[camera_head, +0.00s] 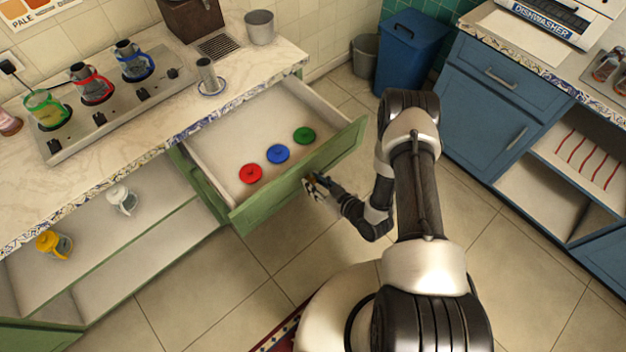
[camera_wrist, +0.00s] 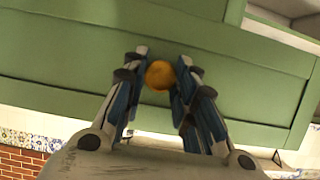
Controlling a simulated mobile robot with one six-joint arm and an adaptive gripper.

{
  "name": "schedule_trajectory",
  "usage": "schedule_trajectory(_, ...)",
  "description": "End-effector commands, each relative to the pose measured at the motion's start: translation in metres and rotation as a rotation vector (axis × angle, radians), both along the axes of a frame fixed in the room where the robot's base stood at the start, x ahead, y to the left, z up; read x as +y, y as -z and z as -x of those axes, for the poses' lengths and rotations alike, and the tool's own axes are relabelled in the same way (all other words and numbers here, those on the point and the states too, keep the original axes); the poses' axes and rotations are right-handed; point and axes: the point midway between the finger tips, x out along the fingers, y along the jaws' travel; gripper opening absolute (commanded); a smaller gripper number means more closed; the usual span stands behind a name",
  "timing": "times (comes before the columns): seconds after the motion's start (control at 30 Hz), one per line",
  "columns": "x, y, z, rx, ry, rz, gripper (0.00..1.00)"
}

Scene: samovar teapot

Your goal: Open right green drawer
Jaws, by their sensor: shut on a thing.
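The right green drawer (camera_head: 240,218) is pulled well out from under the counter in the head view. A red lid (camera_head: 250,173), a blue lid (camera_head: 277,153) and a green lid (camera_head: 304,135) lie inside it. My gripper (camera_head: 312,184) is at the middle of the drawer's front. In the wrist view, my gripper (camera_wrist: 160,82) has its fingers on both sides of a round orange-brown knob (camera_wrist: 159,75) on the green drawer front (camera_wrist: 60,60). It is shut on this knob. In the head view my fingers hide the knob.
The counter (camera_head: 170,110) holds a stove (camera_head: 115,90) with several coloured pots. An open lower compartment at left holds a yellow jar (camera_head: 54,243) and a white pot (camera_head: 123,199). A blue bin (camera_head: 411,42) and blue cabinets (camera_head: 490,110) stand beyond clear floor.

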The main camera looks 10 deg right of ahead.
Motion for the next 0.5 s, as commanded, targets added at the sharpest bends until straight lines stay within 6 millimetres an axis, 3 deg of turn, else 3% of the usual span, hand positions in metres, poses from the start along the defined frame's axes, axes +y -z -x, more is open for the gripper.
schedule_trajectory(0.23, 0.0002, 0.0007, 0.0006, 0.002, -0.001, 0.001, 0.00)
schedule_trajectory(0.27, 0.0002, 0.0007, 0.0006, 0.002, -0.001, 0.001, 0.28)
schedule_trajectory(0.5, 0.0002, 0.0005, 0.0002, 0.001, 0.000, 0.001, 0.44)
